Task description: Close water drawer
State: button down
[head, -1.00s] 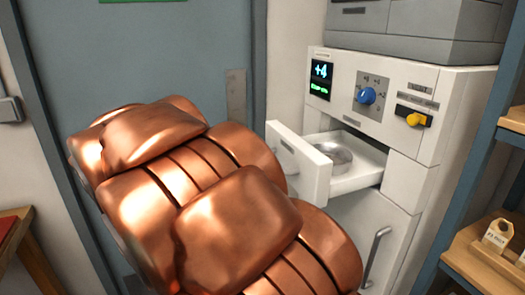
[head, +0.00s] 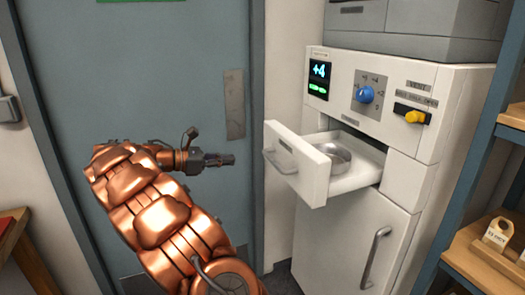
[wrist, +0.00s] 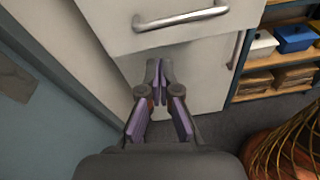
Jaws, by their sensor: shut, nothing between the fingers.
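The water drawer (head: 312,165) is pulled out of the white cabinet in the head view. A round metal bowl (head: 333,158) sits inside it. The drawer front carries a bar handle (head: 280,154), which also shows at the top of the wrist view (wrist: 180,18). My gripper (head: 232,159) is shut and empty, left of the drawer front and apart from it, in front of the door. In the wrist view my gripper (wrist: 160,68) shows its fingers together, below the drawer handle in the picture. The fingertips appear near the drawer front's lower edge; I cannot judge the gap.
The white cabinet (head: 455,100) has a blue knob (head: 365,95), a yellow valve (head: 414,117) and a lower door with a vertical handle (head: 376,257). A blue-framed shelf (head: 452,205) stands at right. A grey-blue door (head: 150,70) is behind my arm.

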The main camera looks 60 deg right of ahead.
jog(key=w+d+f+n+g+h, duration=0.1)
jog(key=w+d+f+n+h, duration=0.1)
jog(key=w+d, duration=0.3)
jog(key=p+x, duration=0.2)
jog(key=x, duration=1.1)
jog(key=shift+d, duration=0.15)
jog(key=shift+s, duration=0.1)
